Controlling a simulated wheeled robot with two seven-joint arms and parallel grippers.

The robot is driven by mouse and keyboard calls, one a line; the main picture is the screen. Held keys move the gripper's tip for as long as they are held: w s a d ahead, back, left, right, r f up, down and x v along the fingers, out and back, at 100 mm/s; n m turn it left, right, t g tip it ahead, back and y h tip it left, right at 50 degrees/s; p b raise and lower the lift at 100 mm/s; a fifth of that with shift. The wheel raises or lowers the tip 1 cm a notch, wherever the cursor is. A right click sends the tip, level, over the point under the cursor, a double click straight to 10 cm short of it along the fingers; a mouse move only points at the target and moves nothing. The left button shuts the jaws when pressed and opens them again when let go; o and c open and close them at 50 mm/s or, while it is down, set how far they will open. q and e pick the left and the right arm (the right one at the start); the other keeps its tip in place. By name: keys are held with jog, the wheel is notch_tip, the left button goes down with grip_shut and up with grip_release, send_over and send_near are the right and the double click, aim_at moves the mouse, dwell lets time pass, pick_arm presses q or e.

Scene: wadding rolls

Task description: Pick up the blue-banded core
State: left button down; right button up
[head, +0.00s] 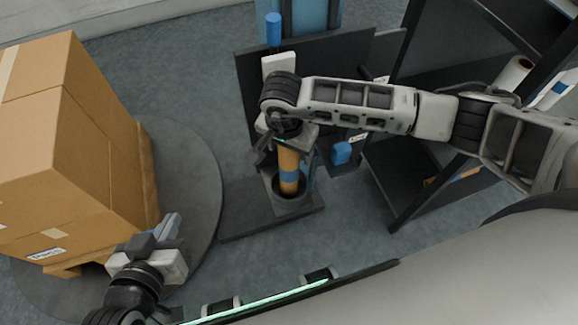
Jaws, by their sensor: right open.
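The blue-banded core (289,178) is a tan tube with a blue band around its middle. It stands nearly upright in a dark round holder (296,207), and its lower end is hidden in there. My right gripper (283,148) is open at the core's upper end, with fingers beside it. The gripper and wrist hide the core's top, and I cannot tell whether the fingers touch it. My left gripper (165,232) is low at the left, near the cartons and far from the core; its jaw opening is unclear.
Cardboard boxes (100,165) stand on a pallet over a grey round plate (195,165) at left. A dark shelf rack (395,185) with a white roll (513,73) stands at right. A blue-handled lever (273,30) rises behind the holder.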

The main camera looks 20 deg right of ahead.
jog(key=c, duration=1.4)
jog(key=shift+r, duration=0.1)
